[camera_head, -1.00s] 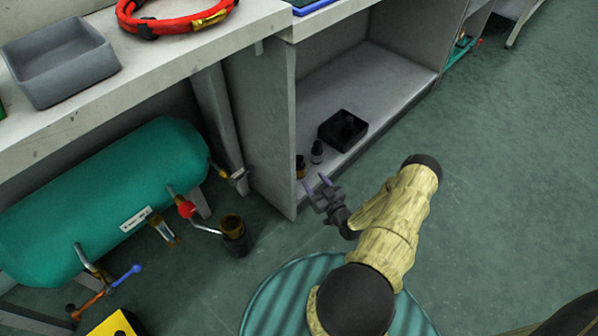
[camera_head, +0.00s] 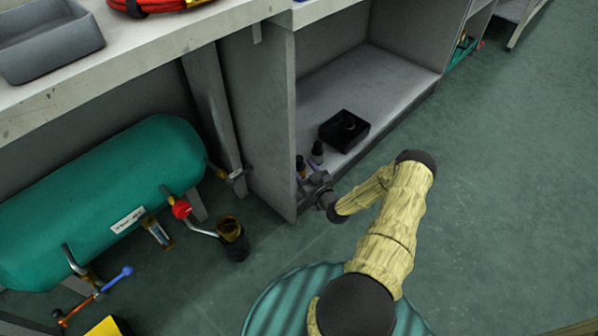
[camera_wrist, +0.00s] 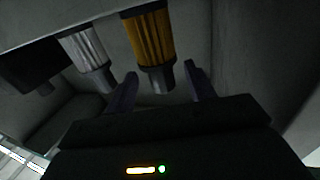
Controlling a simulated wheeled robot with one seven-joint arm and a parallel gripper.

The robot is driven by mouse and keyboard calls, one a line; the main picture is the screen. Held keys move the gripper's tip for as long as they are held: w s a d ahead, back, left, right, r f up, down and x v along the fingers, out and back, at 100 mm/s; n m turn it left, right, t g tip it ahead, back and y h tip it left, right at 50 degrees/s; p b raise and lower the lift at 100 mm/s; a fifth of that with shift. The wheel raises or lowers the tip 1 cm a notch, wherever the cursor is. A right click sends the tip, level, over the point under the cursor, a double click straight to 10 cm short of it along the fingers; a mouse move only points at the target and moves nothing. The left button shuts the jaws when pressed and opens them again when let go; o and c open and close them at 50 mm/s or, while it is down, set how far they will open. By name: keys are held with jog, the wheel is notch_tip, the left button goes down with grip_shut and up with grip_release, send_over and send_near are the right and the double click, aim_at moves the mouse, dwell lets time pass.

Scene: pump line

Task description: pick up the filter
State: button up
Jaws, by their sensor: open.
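Two small pleated filters with dark ends stand in the floor-level compartment of the bench. The amber one (camera_head: 300,167) is nearest the compartment's left wall, and it shows large in the wrist view (camera_wrist: 152,38). The grey-white one (camera_head: 317,151) is beside it, also in the wrist view (camera_wrist: 85,50). My gripper (camera_head: 309,182) is open and empty at the compartment's front edge. In the wrist view its fingers (camera_wrist: 161,76) lie either side of the amber filter's dark end. I cannot tell whether they reach around it.
The left wall panel (camera_head: 267,130) is close to my gripper. A teal tank (camera_head: 110,195) and a dark cup (camera_head: 233,240) are to the left. The floor at right is clear.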

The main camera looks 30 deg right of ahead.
aim_at(301, 167)
jog(key=shift+w+a+f+b, duration=0.1)
jog(key=shift+w+f+b, duration=0.1)
jog(key=shift+w+b, duration=0.3)
jog(key=shift+w+f+b, duration=0.15)
jog(key=shift+w, duration=0.5)
jog(key=shift+w+r, duration=0.2)
jog(key=shift+w, duration=0.15)
jog(key=c, duration=0.8)
